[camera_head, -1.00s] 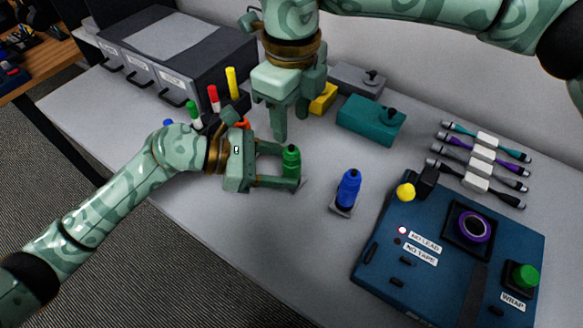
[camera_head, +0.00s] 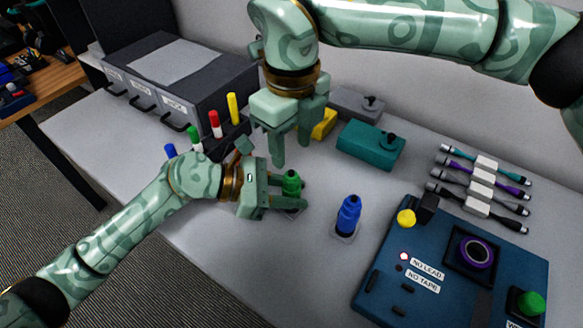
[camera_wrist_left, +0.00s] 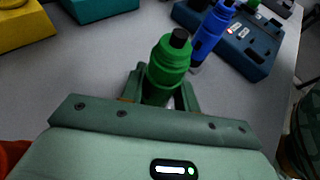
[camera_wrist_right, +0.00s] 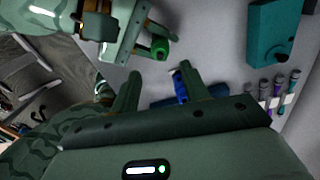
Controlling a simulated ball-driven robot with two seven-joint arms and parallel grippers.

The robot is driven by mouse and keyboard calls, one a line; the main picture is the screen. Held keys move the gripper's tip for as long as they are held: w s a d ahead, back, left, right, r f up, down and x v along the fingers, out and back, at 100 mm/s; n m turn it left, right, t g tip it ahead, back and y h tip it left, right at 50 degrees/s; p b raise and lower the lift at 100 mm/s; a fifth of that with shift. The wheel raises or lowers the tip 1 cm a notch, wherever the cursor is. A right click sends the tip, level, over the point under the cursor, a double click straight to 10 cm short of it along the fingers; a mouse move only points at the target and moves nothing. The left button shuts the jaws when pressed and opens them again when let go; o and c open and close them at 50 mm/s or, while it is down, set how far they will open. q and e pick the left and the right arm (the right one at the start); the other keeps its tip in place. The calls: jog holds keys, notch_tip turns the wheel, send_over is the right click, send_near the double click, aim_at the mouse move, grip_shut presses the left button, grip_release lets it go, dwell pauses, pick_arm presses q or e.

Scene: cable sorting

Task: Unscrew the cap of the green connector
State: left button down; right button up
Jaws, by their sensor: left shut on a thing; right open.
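The green connector (camera_head: 291,184) stands upright on the table with a dark tip on top. My left gripper (camera_head: 288,197) is shut around its lower body, and the left wrist view shows the connector (camera_wrist_left: 167,66) between the fingers (camera_wrist_left: 160,92). Its upper part stands clear of the fingers. My right gripper (camera_head: 292,150) is open and empty, fingers down, just behind and above the green connector. In the right wrist view the green connector (camera_wrist_right: 160,47) lies beyond the right fingers (camera_wrist_right: 158,85), not between them.
A blue connector (camera_head: 348,215) stands to the right. A blue box with buttons (camera_head: 372,300) is at front right. Teal (camera_head: 370,146) and yellow (camera_head: 323,124) boxes stand behind. Several cables (camera_head: 481,175) lie at right. Coloured markers (camera_head: 215,124) and a drawer unit (camera_head: 175,65) are at left.

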aim_at(292, 171)
jog(key=m, duration=1.6)
jog(key=shift+m, duration=0.3)
jog(key=m, duration=0.3)
jog(key=shift+m, duration=0.4)
jog(key=shift+f, duration=0.35)
notch_tip(292, 171, down, 7)
jog(key=shift+f, duration=0.15)
jog(key=shift+c, duration=0.3)
